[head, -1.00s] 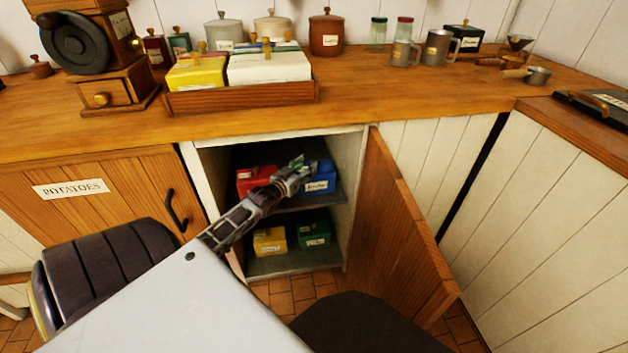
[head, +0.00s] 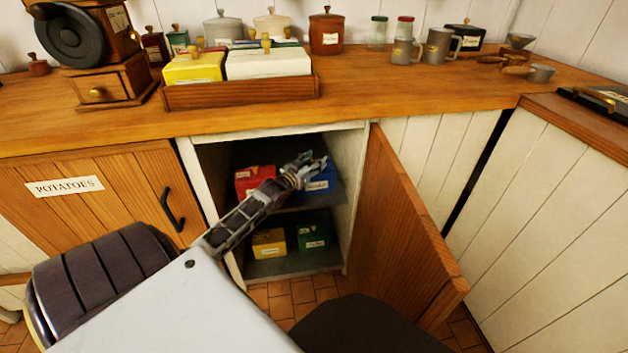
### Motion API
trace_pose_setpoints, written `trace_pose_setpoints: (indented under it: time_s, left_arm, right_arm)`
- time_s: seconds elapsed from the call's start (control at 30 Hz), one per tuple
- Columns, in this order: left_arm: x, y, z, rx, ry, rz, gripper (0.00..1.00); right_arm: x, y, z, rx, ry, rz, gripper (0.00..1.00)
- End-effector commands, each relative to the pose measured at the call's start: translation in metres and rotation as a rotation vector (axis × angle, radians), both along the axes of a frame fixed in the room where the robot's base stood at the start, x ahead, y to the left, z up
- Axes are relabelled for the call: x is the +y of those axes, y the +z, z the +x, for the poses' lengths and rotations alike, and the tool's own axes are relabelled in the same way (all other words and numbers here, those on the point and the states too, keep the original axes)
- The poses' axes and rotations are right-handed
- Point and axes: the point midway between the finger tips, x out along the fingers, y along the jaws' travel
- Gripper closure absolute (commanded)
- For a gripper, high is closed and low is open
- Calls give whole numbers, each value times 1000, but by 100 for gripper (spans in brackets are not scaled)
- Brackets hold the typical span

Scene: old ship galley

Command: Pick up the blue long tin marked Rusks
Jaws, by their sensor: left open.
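The blue tin (head: 321,186) with a white label stands on the upper shelf of the open cupboard, at its right side. The label is too small to read surely. My left gripper (head: 312,163) is open, at the top of the blue tin in this view, and hides its upper left part. I cannot tell whether the fingers touch the tin. My right gripper is not in view.
A red tin (head: 249,181) stands left on the same shelf. A yellow tin (head: 269,243) and a green tin (head: 312,236) stand below. The open cupboard door (head: 395,230) bounds the right side. The counter (head: 400,93) above bears a tray (head: 240,95) of tins.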

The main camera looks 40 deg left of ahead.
Motion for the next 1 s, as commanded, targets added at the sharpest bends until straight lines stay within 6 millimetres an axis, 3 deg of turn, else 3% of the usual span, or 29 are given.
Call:
trace_pose_setpoints:
  time_s: [0.3, 0.67, 1.0]
  left_arm:
    - [0, 0, 0, 0, 0, 0, 55]
    - [0, 0, 0, 0, 0, 0, 100]
    - [0, 2, 0, -4, -1, 1, 100]
  right_arm:
    - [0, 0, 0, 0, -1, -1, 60]
    - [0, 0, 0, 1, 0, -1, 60]
    - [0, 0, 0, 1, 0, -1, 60]
